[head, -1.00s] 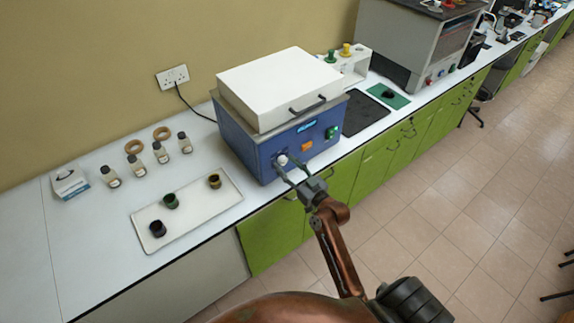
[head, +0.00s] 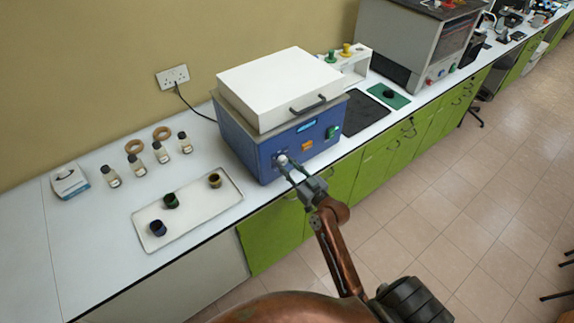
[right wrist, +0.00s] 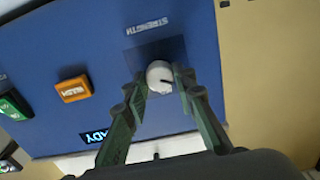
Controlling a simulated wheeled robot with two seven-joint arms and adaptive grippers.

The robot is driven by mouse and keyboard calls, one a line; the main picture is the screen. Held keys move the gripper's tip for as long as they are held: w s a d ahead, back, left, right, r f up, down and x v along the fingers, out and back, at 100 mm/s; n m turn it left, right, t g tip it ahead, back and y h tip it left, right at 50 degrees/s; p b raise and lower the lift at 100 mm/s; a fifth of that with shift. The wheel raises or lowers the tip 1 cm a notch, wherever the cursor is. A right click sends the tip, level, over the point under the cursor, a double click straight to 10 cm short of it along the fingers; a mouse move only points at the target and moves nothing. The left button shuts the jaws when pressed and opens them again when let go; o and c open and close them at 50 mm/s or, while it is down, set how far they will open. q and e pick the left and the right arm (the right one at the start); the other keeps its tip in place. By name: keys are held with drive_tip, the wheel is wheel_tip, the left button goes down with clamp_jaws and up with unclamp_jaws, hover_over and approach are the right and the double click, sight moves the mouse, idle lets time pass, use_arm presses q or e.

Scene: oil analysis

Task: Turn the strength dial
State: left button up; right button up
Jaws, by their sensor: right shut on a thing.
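The strength dial (head: 282,160) is a small white knob on the lower left of the blue machine's front (head: 262,150). In the right wrist view the white dial (right wrist: 159,78) has a dark pointer mark, and the word STRENGTH shows beside it, upside down. My right gripper (head: 287,167) is at the dial, with its fingers (right wrist: 162,88) on either side of it, shut on it. My left gripper is not in view.
An orange WASH button (right wrist: 73,88) and a green switch (head: 332,131) are on the same panel. The machine has a white lid (head: 280,85) with a dark handle. A white tray (head: 190,225) with small cups lies to the left, near several bottles.

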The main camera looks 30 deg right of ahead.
clamp_jaws()
drive_tip(key=m+p, duration=0.3)
drive_tip(key=shift+r, duration=0.2)
drive_tip(key=shift+m+p, duration=0.8)
drive_tip(key=shift+m, duration=0.2)
drive_tip(key=m+p, duration=0.2)
drive_tip(key=m, duration=0.1)
drive_tip(key=shift+f+m+p, duration=0.15)
drive_tip(key=shift+m+p, duration=0.75)
drive_tip(key=shift+m, duration=0.9)
drive_tip(key=o, duration=1.1)
unclamp_jaws()
drive_tip(key=shift+o, duration=0.2)
